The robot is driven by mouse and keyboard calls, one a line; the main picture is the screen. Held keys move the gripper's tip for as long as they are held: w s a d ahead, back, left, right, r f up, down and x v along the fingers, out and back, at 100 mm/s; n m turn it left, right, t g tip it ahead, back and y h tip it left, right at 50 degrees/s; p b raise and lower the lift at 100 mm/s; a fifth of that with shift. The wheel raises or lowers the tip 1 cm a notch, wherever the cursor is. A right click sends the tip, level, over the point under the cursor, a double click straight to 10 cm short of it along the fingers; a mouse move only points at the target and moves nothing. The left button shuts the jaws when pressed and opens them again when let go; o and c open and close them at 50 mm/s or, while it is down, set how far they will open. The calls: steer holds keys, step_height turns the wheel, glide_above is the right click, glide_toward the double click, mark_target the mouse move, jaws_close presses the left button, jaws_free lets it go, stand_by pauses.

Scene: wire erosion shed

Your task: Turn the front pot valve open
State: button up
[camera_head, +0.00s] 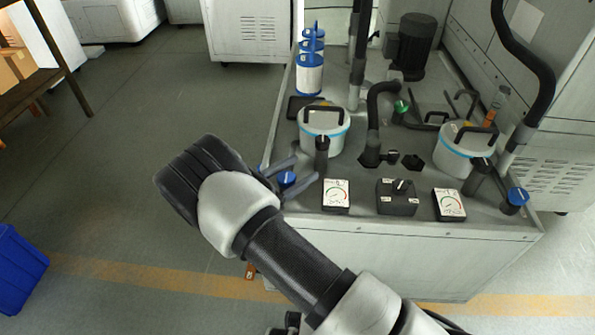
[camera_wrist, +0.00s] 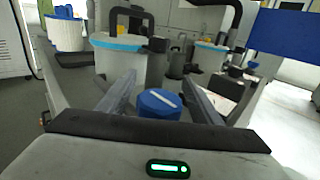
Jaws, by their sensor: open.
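A blue valve knob (camera_head: 287,179) with a white line on top stands at the near left corner of the bench, beside the left white pot (camera_head: 322,143) with its light-blue band. In the wrist view the knob (camera_wrist: 160,103) is between my fingers, its white line running diagonally. My gripper (camera_head: 305,167) is open, with one finger on each side of the knob. I cannot tell whether either finger touches it. A second blue knob (camera_head: 517,196) is at the right corner, by the right white pot (camera_head: 456,156). Part of the left knob is hidden by my gripper.
Two white dial gauges (camera_head: 336,195) (camera_head: 449,204) and a black switch box (camera_head: 397,198) line the bench's front edge. Black hoses and a dark motor (camera_head: 414,45) stand behind. Blue-and-white filter cartridges (camera_head: 309,75) are at the back left.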

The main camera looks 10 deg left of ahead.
steer(key=c, duration=1.1)
steer(key=shift+o, duration=0.2)
